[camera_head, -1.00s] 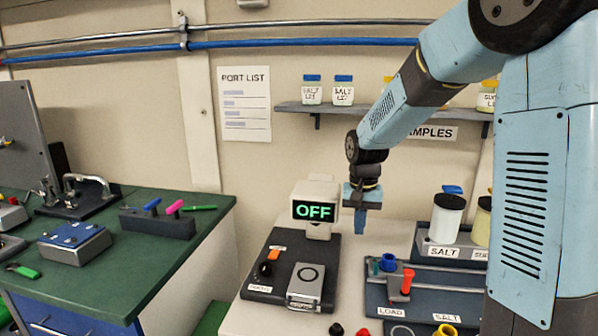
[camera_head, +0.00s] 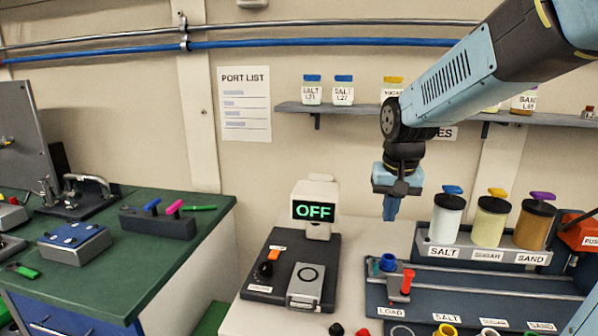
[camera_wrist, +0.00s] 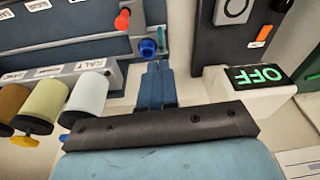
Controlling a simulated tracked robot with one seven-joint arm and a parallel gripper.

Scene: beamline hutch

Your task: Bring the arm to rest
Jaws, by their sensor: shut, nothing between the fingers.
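My arm reaches in from the upper right of the head view and bends down at the wrist. My gripper (camera_head: 390,207) points down above the back of the white table, between the OFF display and the canister rack. Its blue fingers are shut and hold nothing. In the wrist view the shut fingers (camera_wrist: 157,75) show at the middle, with a blue cap (camera_wrist: 148,47) in line beyond their tips. The gripper touches nothing that I can see.
The OFF display (camera_head: 315,210) stands left of my gripper. Salt (camera_head: 446,220), sugar (camera_head: 490,222) and sand (camera_head: 534,225) canisters stand to its right. A shelf (camera_head: 350,108) with jars runs behind the arm. A green bench (camera_head: 110,270) is at left.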

